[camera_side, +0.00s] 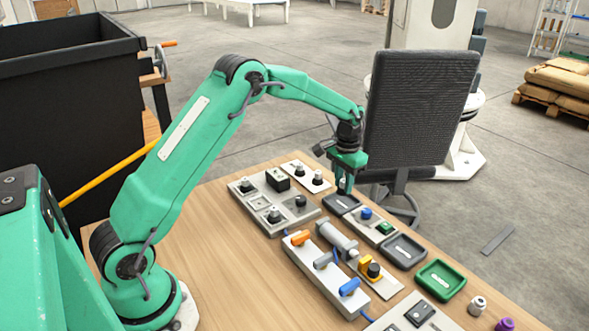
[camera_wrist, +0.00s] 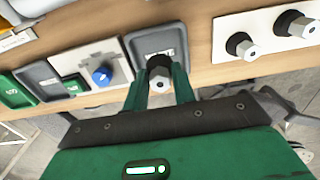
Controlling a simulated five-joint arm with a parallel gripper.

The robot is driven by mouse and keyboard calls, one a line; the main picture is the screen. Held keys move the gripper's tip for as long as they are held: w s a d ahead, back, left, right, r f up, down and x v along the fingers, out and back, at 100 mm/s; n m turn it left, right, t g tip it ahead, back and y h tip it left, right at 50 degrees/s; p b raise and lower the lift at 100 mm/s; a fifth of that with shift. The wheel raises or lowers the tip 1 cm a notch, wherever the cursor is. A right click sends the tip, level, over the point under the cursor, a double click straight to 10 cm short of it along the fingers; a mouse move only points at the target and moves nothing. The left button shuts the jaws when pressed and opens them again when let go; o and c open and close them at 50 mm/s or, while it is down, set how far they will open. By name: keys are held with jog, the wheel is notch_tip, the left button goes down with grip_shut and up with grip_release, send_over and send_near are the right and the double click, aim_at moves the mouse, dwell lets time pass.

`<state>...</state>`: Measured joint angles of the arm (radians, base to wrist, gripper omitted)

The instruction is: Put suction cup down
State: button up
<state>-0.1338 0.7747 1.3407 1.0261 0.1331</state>
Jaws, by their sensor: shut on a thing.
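My gripper (camera_side: 343,182) is shut on a suction cup (camera_wrist: 158,77), a dark cup with a pale hex fitting. In the wrist view the cup sits between the two green fingers (camera_wrist: 159,84). In the side view the cup (camera_side: 342,185) shows small under the gripper. It is above a dark grey tray with a white label (camera_side: 341,207), which also shows in the wrist view (camera_wrist: 142,43). I cannot tell whether the cup touches the tray. Its underside is hidden.
A pale plate with two similar dark cups (camera_wrist: 267,37) lies beside the tray. On the other side is a plate with a blue knob (camera_side: 366,213), then another dark tray (camera_side: 403,251) and a green tray (camera_side: 441,280). An office chair (camera_side: 415,110) stands close behind the table edge.

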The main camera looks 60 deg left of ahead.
aim_at(343, 187)
jog(key=shift+f, duration=2)
jog(key=shift+f, duration=0.1)
jog(key=o, duration=0.7)
notch_tip(343, 187, up, 12)
